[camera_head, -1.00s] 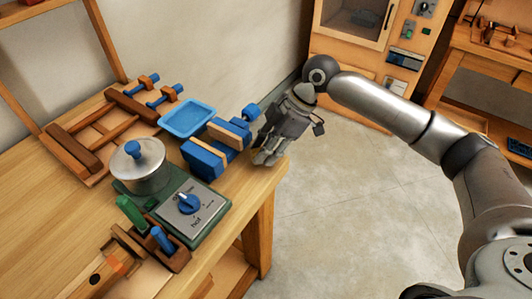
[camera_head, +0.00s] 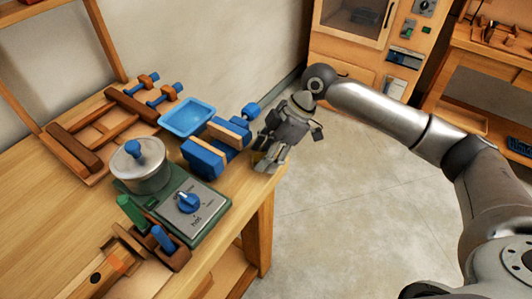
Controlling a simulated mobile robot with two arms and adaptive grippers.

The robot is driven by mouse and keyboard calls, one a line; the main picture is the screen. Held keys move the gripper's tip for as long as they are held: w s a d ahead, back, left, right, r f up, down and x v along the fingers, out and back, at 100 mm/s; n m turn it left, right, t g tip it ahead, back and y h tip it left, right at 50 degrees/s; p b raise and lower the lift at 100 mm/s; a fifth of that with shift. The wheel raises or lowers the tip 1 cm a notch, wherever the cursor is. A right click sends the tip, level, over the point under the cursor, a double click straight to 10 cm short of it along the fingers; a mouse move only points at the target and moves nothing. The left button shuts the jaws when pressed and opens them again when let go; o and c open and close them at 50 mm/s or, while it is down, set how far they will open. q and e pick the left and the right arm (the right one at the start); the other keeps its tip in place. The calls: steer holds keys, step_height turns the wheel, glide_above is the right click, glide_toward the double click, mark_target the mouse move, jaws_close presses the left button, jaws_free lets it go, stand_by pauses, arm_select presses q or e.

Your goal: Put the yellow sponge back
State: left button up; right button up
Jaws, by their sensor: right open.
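My right gripper (camera_head: 267,163) is open at the right end of the wooden workbench (camera_head: 215,250), pointing down close to the bench edge. A small pale yellowish patch shows at its fingers; I cannot tell whether it is the yellow sponge or the bench top. No sponge shows clearly anywhere else. A shallow blue tray (camera_head: 187,118) lies on the bench to the left of the gripper and looks empty. My left gripper is not in view.
A blue and wooden vise (camera_head: 204,160) stands just left of the gripper. A green hot plate (camera_head: 190,212) carries a metal pot (camera_head: 140,166). Wooden racks stand behind and in front. The floor right of the bench is clear.

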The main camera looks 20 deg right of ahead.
steer(key=v, duration=1.2)
steer(key=shift+w+f, duration=0.1)
steer(key=shift+w, duration=0.05)
